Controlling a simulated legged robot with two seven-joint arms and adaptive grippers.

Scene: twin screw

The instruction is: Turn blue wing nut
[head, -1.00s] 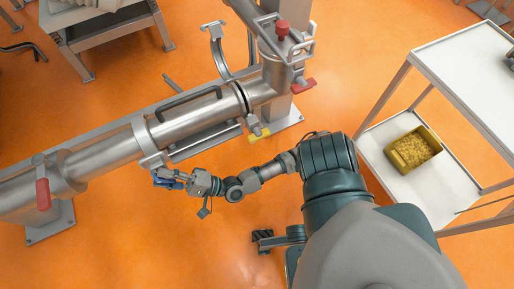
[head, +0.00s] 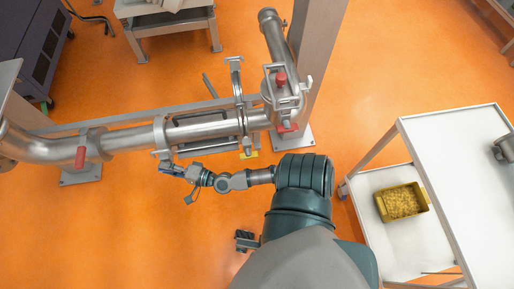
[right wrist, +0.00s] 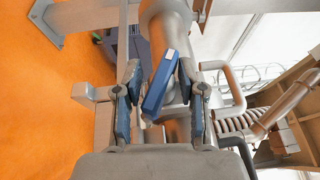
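The blue wing nut (right wrist: 160,84) is a long blue bar in the middle of the right wrist view, tilted a little from upright. My right gripper (right wrist: 159,72) is open, with one finger on each side of the nut. A gap shows on the left, and the right fingertip is close to the nut; I cannot tell whether it touches. In the head view my right gripper (head: 184,171) is at the lower side of a clamp on the horizontal steel pipe. The nut is too small there to separate from the fingers.
A white shelf cart (head: 455,150) at the right holds a yellow bin (head: 402,202). Orange floor below the pipe is open.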

